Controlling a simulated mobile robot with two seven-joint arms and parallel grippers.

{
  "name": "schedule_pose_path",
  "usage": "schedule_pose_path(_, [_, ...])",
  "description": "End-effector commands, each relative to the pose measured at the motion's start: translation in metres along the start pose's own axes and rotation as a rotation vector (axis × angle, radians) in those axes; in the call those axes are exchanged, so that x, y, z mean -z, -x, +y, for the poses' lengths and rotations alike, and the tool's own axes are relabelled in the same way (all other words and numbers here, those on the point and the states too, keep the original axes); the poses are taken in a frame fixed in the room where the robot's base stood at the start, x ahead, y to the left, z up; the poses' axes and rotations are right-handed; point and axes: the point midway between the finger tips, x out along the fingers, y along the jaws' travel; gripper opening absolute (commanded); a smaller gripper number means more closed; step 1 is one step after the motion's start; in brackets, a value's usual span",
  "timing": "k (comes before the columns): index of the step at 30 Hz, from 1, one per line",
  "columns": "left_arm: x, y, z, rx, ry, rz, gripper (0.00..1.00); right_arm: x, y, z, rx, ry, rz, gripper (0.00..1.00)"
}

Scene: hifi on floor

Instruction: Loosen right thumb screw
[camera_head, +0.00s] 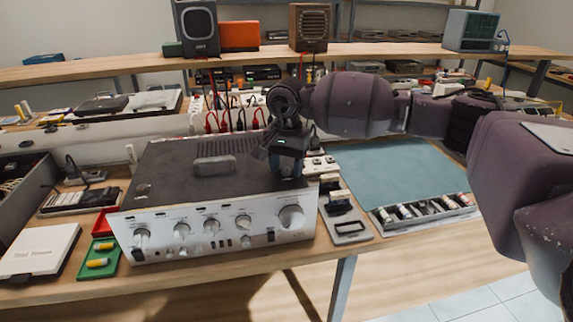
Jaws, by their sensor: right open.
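The hifi amplifier (165,185) stands on the workbench with its silver front panel of knobs facing me and its dark top cover on. A grey handle-like piece (215,166) lies on the top cover. My right gripper (284,160) is over the right rear part of the top, pointing down. It is open, and I see nothing held in it. The gap between its fingers is hard to make out. I cannot pick out the right thumb screw; the gripper and arm cover that part of the amplifier. My left gripper is not in view.
A green tray (112,269) with yellow-handled items and a white box (40,250) lie at the left. A blue-green mat (385,165) and a tray of small cylinders (380,226) lie at the right. Red and black leads (226,122) rise behind the amplifier.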

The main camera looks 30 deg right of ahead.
Motion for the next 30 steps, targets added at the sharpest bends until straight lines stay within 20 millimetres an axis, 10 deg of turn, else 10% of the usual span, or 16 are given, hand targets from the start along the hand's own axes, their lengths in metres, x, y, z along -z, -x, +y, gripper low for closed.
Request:
schedule_pose_path(18, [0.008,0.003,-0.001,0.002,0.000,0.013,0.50,0.000,0.089,0.000,0.003,0.000,0.002,0.50])
schedule_pose_path(30, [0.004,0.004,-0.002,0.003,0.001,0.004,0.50,0.000,0.108,0.000,0.001,0.000,0.000,0.50])
